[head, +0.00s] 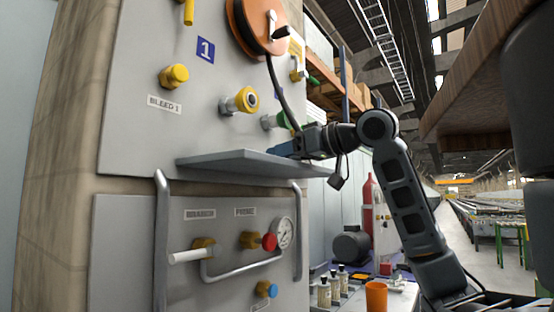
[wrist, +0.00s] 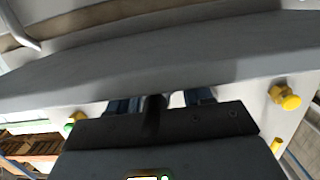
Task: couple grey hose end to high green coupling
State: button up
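The grey hose runs down from the orange reel (head: 256,24) to my gripper (head: 282,150), dark against the panel in the head view. My gripper is just above the right part of the grey shelf, its blue fingers pointing left. In the wrist view a dark hose piece (wrist: 153,116) lies between the two blue fingers. The gripper appears shut on the hose end; the fingertips and the end's mouth are hidden. A green coupling (head: 284,120) sits on the panel above my gripper, partly behind the hose. Another green part (head: 312,80) shows higher and further right.
The grey shelf (head: 225,160) juts out below the gripper and fills much of the wrist view. Yellow fittings (head: 174,76) and (head: 243,101) stick out of the panel. Below are handles, valves and a gauge (head: 283,232). An orange cup (head: 376,297) stands on a bench at right.

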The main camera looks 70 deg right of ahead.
grip_shut()
jog(key=shift+r, duration=0.1)
